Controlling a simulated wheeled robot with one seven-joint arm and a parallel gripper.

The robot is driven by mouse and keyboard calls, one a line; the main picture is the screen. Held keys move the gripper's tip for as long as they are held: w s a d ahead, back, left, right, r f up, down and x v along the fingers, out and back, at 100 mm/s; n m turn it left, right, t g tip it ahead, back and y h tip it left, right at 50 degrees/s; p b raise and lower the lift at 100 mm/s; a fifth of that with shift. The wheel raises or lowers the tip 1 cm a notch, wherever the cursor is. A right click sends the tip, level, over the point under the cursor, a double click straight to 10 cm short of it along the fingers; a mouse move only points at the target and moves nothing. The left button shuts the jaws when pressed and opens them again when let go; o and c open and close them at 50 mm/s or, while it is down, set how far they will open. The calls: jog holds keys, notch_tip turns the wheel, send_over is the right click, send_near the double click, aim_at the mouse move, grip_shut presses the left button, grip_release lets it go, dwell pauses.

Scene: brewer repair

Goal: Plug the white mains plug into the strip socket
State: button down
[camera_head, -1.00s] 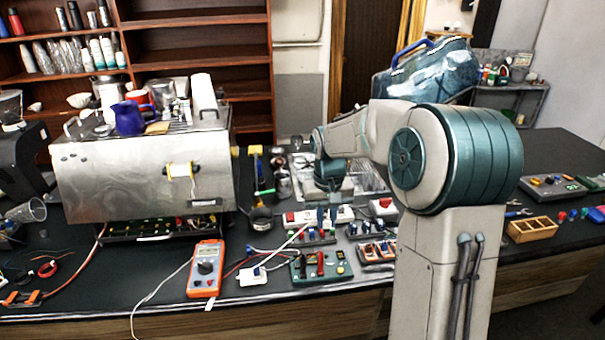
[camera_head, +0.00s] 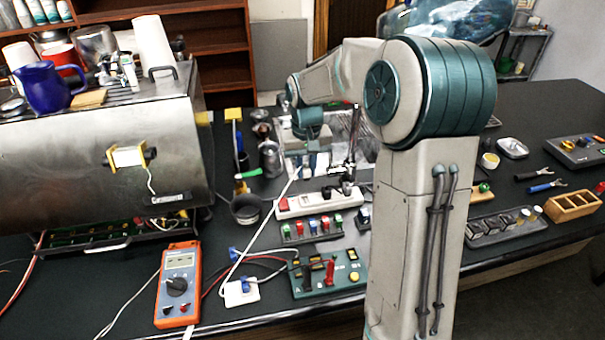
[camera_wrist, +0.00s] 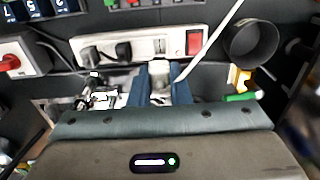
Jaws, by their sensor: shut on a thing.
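My gripper (camera_wrist: 159,68) is shut on the white mains plug (camera_wrist: 159,88), which sits between its blue fingers in the wrist view. A white cable (camera_wrist: 212,42) runs up and away from it. The white strip socket (camera_wrist: 137,48) lies just beyond the fingertips. It has black plugs (camera_wrist: 106,52) toward one end, a red switch (camera_wrist: 194,42) at the other and a free outlet between them. In the head view my gripper (camera_head: 309,160) is behind the strip (camera_head: 305,203), apart from it; the plug is hard to make out there. Its pins are hidden.
A dark round cup (camera_head: 245,209) stands close to the strip's switch end. A terminal block (camera_head: 312,229) and a green board (camera_head: 329,270) lie in front of the strip. An orange multimeter (camera_head: 178,285) and the steel brewer (camera_head: 95,150) are at left.

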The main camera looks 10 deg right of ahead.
aim_at(306, 164)
jog(key=shift+w+f+b, duration=0.3)
jog(key=shift+f+b, duration=0.1)
jog(key=shift+f, duration=0.25)
jog(key=shift+w+f+b, duration=0.25)
jog(key=shift+f+b, duration=0.1)
jog(key=shift+f, duration=0.25)
jog(key=shift+f+b, duration=2.1)
jog(key=shift+f, duration=0.7)
jog(key=shift+s+d+f+b, duration=0.1)
jog(key=shift+f+b, duration=0.35)
jog(key=shift+f, duration=0.35)
jog(key=c, duration=1.3)
grip_release()
notch_tip(306, 164, up, 14)
jog(key=shift+f, duration=0.1)
